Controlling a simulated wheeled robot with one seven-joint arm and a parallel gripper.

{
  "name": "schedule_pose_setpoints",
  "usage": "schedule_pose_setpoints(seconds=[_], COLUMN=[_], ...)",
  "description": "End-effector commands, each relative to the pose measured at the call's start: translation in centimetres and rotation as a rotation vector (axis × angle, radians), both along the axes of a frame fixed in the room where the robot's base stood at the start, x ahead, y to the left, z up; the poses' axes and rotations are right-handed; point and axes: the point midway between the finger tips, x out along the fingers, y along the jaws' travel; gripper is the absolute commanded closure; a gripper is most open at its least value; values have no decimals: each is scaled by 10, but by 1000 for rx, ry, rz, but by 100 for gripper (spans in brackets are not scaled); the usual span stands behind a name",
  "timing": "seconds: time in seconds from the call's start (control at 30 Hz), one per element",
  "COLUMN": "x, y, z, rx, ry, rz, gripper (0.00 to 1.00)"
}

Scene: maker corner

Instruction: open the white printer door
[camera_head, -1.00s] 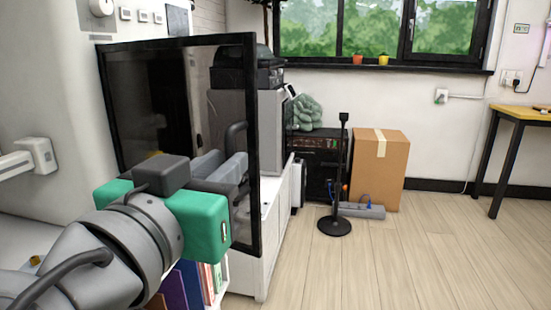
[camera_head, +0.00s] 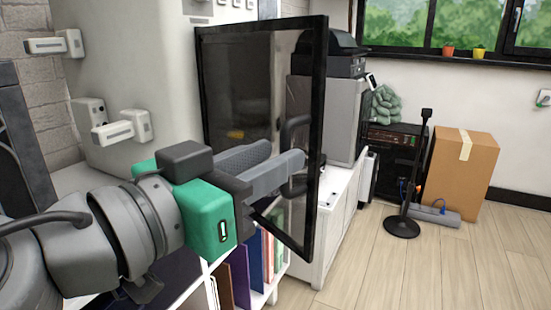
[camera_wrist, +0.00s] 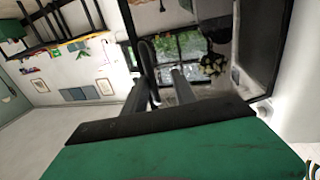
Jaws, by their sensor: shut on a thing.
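The white printer (camera_head: 150,70) stands at the left in the head view. Its door (camera_head: 318,110), a dark glass pane in a black frame, stands swung out from the body, seen at a slant. A dark curved handle (camera_head: 284,135) sits near the door's free edge. My gripper (camera_head: 292,162) reaches in from the left with its grey fingers at the handle, shut on it; the exact contact is partly hidden. In the wrist view, the fingers (camera_wrist: 166,88) point at the door's glass, with the dark handle (camera_wrist: 147,58) beside them.
Behind the door is a low white cabinet (camera_head: 340,205) bearing a grey machine (camera_head: 335,105). Books (camera_head: 240,275) fill a shelf below my gripper. A black stand (camera_head: 402,225) and a cardboard box (camera_head: 464,175) are on the floor to the right. The wooden floor in front is clear.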

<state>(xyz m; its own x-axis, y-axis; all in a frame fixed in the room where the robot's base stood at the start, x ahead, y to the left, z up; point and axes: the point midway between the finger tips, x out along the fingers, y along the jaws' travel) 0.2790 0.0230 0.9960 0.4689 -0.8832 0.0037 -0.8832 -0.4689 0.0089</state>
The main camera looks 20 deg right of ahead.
Motion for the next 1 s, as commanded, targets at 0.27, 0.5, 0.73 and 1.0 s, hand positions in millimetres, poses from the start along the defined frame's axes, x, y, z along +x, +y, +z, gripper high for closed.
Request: schedule_pose_setpoints(seconds=[0.27, 0.5, 0.73, 1.0], x=[1, 0, -12, -34], y=[1, 0, 24, 65], z=[0, 0, 3, 2], rx=[-2, 1, -4, -1], ry=[1, 0, 0, 0], rz=[3, 2, 5, 2], gripper=[67, 67, 67, 67])
